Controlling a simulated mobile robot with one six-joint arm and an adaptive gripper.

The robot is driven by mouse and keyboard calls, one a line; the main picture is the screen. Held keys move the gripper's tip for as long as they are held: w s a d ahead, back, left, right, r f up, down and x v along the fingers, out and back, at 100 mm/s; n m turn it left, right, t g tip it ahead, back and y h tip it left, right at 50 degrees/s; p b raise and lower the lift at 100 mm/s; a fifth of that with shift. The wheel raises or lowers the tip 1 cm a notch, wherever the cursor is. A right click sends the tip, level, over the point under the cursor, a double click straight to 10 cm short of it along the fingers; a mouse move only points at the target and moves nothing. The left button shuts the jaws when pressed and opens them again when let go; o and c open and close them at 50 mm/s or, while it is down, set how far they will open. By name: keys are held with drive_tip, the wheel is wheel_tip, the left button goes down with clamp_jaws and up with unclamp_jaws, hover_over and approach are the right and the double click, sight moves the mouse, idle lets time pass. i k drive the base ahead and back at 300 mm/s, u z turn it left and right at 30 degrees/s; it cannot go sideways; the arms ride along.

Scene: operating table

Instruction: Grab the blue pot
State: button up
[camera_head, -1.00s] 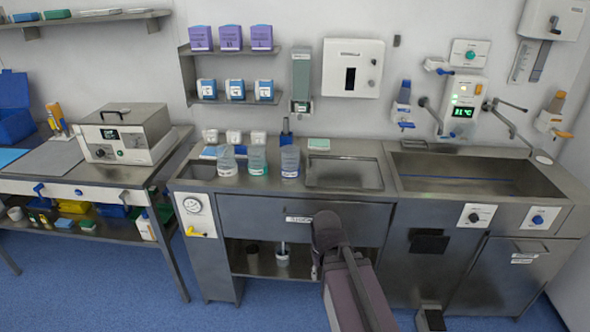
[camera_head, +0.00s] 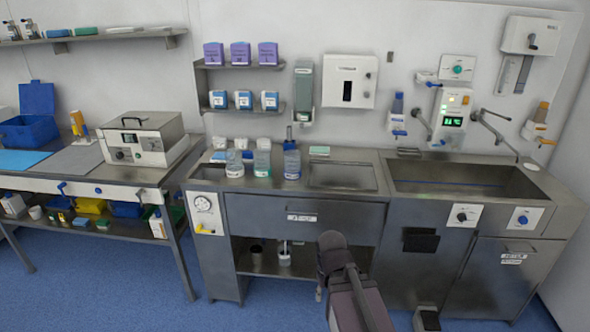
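Several see-through containers stand in a row on the metal counter. The right one (camera_head: 292,163) has a blue tint and is the closest match to a blue pot, though I cannot be sure. A teal-tinted one (camera_head: 262,162) and a clear one (camera_head: 235,163) stand left of it. My arm rises at the lower middle, in front of the counter and below these containers, apart from them. A small metal tip (camera_head: 318,293) beside the arm may be part of my gripper. The rest of the gripper is hidden behind the arm.
A dark pot (camera_head: 257,252) and a white pot (camera_head: 285,256) stand on the shelf under the counter. A side table (camera_head: 80,180) with a blue box (camera_head: 28,133) and a metal device (camera_head: 143,139) is at left. A sink (camera_head: 466,181) is at right. Blue floor is open at lower left.

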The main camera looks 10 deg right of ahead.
sight(292, 164)
drive_tip(key=z, duration=0.25)
drive_tip(key=i, duration=1.25)
drive_tip(key=u, duration=0.35)
